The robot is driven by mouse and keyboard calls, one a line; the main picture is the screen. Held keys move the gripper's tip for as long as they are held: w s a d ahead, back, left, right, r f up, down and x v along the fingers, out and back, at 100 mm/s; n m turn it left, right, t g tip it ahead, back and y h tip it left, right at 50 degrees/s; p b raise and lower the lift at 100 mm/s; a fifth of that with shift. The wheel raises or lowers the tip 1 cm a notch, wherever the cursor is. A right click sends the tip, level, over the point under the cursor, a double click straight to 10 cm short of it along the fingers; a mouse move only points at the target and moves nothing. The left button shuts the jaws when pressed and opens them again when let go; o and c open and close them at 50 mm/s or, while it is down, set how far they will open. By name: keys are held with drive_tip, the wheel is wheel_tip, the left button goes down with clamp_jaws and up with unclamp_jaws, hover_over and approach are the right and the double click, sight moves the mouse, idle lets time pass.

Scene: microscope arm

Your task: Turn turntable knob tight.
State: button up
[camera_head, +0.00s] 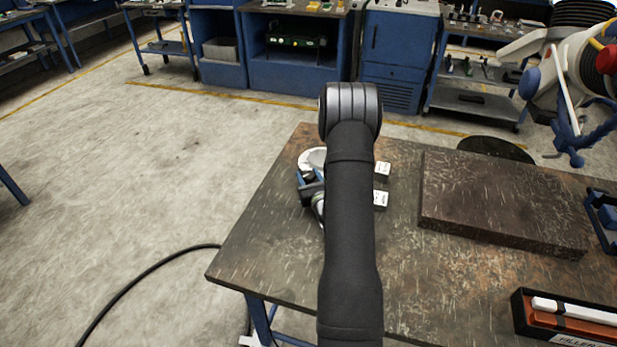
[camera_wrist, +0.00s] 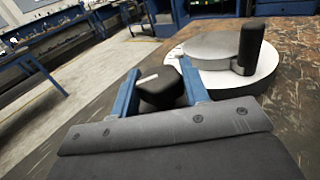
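A black knob (camera_wrist: 162,88) with a white mark line shows in the wrist view between the two blue fingers of my gripper (camera_wrist: 160,82). The fingers stand on either side of it, and no clear gap shows at either side. The pale round turntable (camera_wrist: 258,75) is just right of and behind the knob. It carries a grey disc and an upright black cylinder (camera_wrist: 251,45). In the head view my dark arm covers most of this spot. Only part of the turntable (camera_head: 311,159) and some of the blue gripper (camera_head: 309,188) show at the arm's left edge.
The worn brown workbench (camera_head: 267,235) holds a thick dark slab (camera_head: 505,205) at right and an open box (camera_head: 565,318) at front right. Small white labelled blocks (camera_head: 380,198) lie just right of my arm. The bench's left edge is close to the turntable.

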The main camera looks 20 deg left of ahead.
drive_tip(key=o, duration=0.3)
drive_tip(key=shift+o, duration=0.2)
drive_tip(key=shift+s, duration=0.1)
drive_tip(key=v, duration=1.7)
drive_tip(key=shift+s+d, duration=0.1)
